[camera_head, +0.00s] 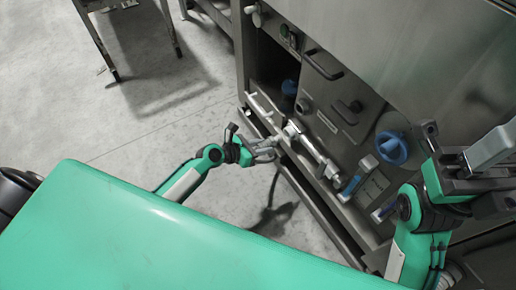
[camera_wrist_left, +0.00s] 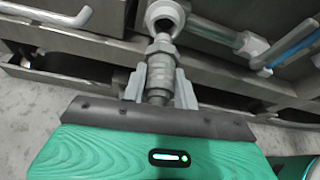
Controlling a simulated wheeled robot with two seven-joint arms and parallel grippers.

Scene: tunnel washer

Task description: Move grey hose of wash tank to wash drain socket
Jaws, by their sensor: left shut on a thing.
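My left gripper (camera_head: 272,149) is at the lower front of the washer. In the left wrist view its two fingers (camera_wrist_left: 158,92) are shut around a grey ribbed hose connector (camera_wrist_left: 160,62). The connector's far end meets or lies just in front of a round pale grey fitting with a dark opening (camera_wrist_left: 165,16); I cannot tell whether they are joined. I cannot tell which socket is the wash drain.
The washer front (camera_head: 335,90) has a dark handle, a blue round fitting (camera_head: 392,147) and a blue-handled valve (camera_head: 352,184). Pale pipes run along its lower ledge. A metal stand (camera_head: 95,40) is at the upper left.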

